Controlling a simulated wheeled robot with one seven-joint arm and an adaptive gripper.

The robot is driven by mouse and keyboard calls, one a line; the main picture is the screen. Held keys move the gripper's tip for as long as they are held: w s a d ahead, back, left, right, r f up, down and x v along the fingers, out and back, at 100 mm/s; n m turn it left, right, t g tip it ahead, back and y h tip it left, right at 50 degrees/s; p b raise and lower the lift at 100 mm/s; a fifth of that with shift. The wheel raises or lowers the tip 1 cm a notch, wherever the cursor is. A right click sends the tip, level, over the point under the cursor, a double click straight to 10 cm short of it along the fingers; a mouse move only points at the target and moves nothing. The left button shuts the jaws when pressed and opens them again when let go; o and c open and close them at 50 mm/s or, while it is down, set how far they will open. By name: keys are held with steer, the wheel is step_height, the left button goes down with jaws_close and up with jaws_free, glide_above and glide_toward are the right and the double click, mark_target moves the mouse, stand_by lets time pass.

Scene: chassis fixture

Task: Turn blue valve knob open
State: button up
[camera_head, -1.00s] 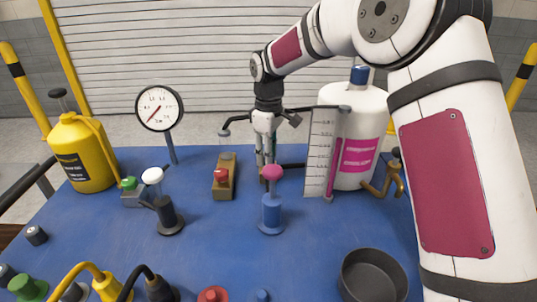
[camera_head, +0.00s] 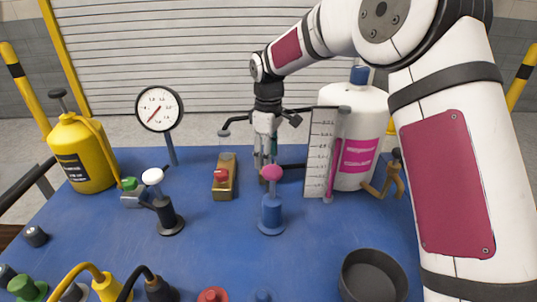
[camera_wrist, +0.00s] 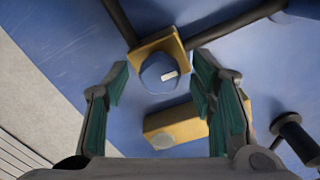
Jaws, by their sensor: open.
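The blue valve knob (camera_wrist: 157,75) shows in the wrist view as a round blue cap with a small pale mark, on a square brass-yellow body (camera_wrist: 172,44) with dark pipes running from it. My gripper (camera_wrist: 160,65) is open, with green-padded fingers on either side of the knob and visible gaps to it. In the head view my gripper (camera_head: 266,160) points down at the back of the blue table, behind a pink-topped blue post (camera_head: 272,205). The blue knob cannot be made out there.
A brass block with a red button (camera_head: 222,178) stands just left of my gripper. A clear scale plate (camera_head: 318,155) and a white bottle (camera_head: 365,120) stand to the right. The pressure gauge (camera_head: 159,108) is farther left. The table's front right holds a dark round tray (camera_head: 345,280).

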steer(key=shift+r, duration=0.15)
step_height(320, 180, up, 12)
stand_by(0.4)
